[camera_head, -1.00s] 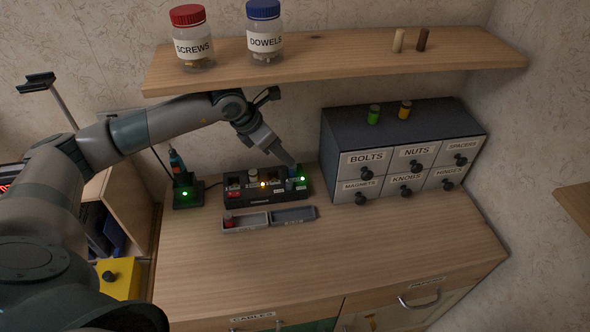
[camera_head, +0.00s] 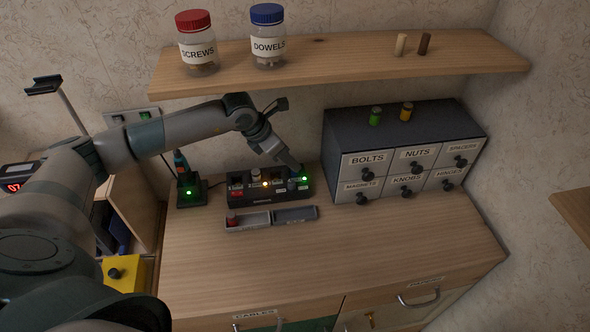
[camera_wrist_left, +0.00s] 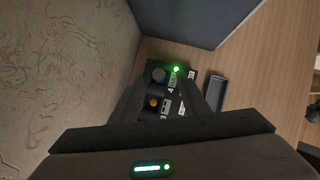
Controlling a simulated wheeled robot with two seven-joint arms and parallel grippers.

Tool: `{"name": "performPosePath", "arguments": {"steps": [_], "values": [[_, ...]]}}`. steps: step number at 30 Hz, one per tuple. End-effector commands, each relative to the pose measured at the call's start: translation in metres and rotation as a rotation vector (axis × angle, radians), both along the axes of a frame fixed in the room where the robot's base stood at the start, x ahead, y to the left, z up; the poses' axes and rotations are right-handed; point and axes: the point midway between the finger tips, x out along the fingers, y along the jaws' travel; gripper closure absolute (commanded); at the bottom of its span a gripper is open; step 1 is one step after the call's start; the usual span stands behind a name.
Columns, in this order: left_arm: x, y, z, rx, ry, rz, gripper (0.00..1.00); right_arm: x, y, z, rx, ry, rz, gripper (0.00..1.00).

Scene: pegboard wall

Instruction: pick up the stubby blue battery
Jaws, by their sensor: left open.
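The stubby blue battery (camera_head: 292,185) sits in the right-end slot of the black charger (camera_head: 262,200), beside a green light. In the left wrist view its round blue top (camera_wrist_left: 158,75) shows in the slot marked 4, between my fingers. My left gripper (camera_head: 296,168) is just above that end of the charger and hides part of the battery. In the left wrist view the gripper (camera_wrist_left: 163,92) has its two fingers apart with nothing held. I cannot tell whether a finger touches the battery. My right gripper is not in view.
The charger also holds a battery by an amber light (camera_head: 256,177). A grey tray (camera_head: 249,228) with a red-topped battery lies in front. A drawer cabinet (camera_head: 400,155) stands at right, with green and yellow batteries on top. A shelf (camera_head: 345,66) hangs above. The front desktop is clear.

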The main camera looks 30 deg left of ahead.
Motion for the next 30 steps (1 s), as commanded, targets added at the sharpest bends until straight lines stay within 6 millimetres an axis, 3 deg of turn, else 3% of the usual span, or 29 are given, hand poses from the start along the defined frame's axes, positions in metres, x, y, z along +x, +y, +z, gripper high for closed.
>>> {"name": "performPosePath", "arguments": {"steps": [6, 12, 27, 30], "values": [[0.009, -0.001, -0.017, -0.001, 0.004, 0.001, 0.58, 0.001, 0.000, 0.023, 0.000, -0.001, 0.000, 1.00], [0.017, -0.006, -0.035, -0.001, 0.002, 0.000, 0.58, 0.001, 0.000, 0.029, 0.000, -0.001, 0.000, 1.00], [0.017, -0.006, -0.037, -0.001, 0.000, 0.000, 0.58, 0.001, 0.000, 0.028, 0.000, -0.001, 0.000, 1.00], [0.017, -0.006, -0.037, -0.001, 0.000, 0.000, 0.80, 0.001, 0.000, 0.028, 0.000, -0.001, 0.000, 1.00]]}}
